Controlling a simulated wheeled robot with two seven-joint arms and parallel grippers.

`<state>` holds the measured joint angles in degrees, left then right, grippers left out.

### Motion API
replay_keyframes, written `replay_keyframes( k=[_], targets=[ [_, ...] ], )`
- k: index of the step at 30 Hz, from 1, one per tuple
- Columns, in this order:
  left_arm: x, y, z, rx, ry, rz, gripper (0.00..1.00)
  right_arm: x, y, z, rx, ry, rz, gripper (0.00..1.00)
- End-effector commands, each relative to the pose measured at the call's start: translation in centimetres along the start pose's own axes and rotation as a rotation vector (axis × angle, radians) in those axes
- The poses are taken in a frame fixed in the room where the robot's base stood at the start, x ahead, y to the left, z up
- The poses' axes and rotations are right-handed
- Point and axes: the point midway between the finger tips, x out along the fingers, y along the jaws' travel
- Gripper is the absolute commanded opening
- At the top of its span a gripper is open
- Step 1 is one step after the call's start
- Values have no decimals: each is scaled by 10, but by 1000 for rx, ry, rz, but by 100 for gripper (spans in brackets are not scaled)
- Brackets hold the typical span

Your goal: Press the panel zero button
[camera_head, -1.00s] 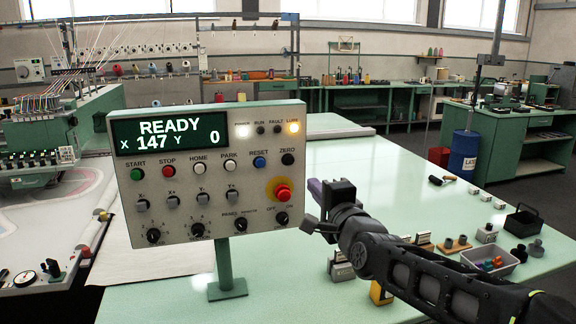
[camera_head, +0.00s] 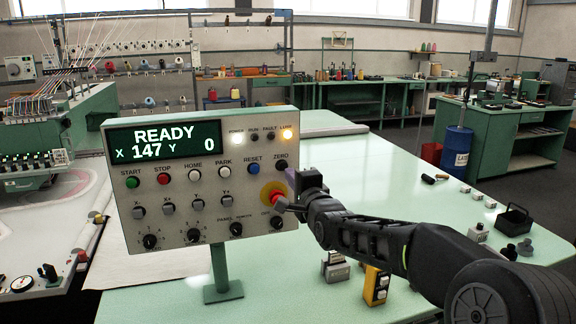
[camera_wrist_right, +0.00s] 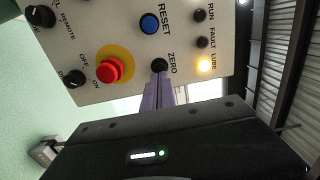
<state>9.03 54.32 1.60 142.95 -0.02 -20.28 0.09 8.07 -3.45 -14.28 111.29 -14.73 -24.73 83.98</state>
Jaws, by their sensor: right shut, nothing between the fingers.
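The control panel (camera_head: 215,235) stands on a green post, and its display (camera_head: 165,142) reads READY, X 147, Y 0. The black ZERO button (camera_head: 281,166) is at the upper right of the button rows, right of the blue RESET button (camera_head: 253,169). My right gripper (camera_head: 291,178) is shut and empty, beside the panel's right edge. In the right wrist view its purple fingertips (camera_wrist_right: 158,82) sit right at the ZERO button (camera_wrist_right: 159,65) and overlap its lower edge. I cannot tell whether they touch it. My left gripper is not in view.
The red emergency stop (camera_wrist_right: 109,69) on its yellow ring is close to the fingers. The lit LUBE lamp (camera_wrist_right: 204,65) is on their other side. A yellow-and-black device (camera_head: 375,286) stands on the green table under my right arm.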

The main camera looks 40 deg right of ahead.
Motion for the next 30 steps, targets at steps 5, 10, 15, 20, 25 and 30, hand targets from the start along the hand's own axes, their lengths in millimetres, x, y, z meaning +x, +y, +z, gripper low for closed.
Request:
replay_keyframes(
  k=[5, 10, 15, 20, 25, 30],
  targets=[
    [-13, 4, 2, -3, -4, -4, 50, 25, -2, 0, -1, 0, 1, 0],
    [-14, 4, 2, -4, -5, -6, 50, 33, 0, 0, 0, 1, 1, 0],
    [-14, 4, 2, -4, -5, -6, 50, 34, 0, -1, 0, 1, 0, 0],
    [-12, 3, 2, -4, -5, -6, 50, 34, 1, 0, 0, 1, -1, 0],
    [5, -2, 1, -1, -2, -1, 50, 42, 5, -1, -1, 2, -3, 0],
    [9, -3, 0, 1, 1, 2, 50, 48, 0, -1, 0, 2, -3, 0]
  ],
)
